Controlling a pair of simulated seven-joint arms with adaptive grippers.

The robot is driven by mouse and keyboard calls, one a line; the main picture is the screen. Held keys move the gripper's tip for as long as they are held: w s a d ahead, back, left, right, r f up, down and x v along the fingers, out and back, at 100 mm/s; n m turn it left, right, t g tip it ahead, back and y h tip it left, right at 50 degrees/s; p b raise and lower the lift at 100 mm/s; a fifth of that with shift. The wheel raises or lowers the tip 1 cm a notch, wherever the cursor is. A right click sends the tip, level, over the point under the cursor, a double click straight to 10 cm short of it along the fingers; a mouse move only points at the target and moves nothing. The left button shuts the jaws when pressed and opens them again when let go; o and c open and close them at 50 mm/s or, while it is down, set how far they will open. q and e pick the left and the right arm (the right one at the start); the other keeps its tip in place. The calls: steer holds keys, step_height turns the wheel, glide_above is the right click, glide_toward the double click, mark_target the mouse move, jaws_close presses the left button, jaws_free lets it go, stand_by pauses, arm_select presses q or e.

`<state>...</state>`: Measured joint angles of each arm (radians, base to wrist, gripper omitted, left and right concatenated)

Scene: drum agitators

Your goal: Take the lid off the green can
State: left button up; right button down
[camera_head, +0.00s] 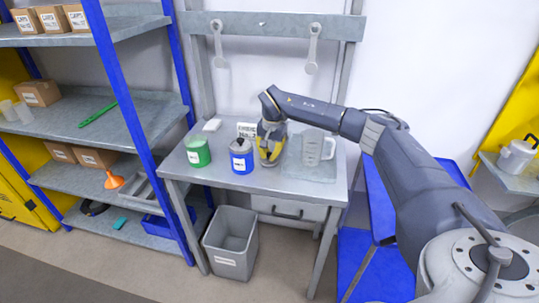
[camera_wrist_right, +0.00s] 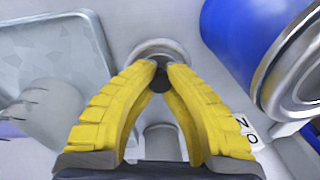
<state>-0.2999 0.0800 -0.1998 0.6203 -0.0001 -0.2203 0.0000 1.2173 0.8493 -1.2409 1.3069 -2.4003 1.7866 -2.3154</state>
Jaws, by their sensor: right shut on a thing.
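The green can (camera_head: 198,152) stands upright at the left of the grey workbench, and no knob shows on its top. I cannot tell whether the lid touches the bench. The blue can also shows in that view (camera_wrist_right: 232,38). My left gripper is not in view.
A clear measuring jug (camera_head: 312,148) stands on a tray (camera_head: 325,173) right of my gripper. A sign card (camera_head: 246,129) and a small white block (camera_head: 212,125) are behind the cans. A grey bin (camera_head: 231,240) is on the floor. Shelves (camera_head: 70,120) stand at left.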

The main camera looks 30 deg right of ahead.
steer(key=shift+f, duration=0.1)
steer(key=c, duration=1.5)
jaws_free()
steer(key=shift+c, duration=0.2)
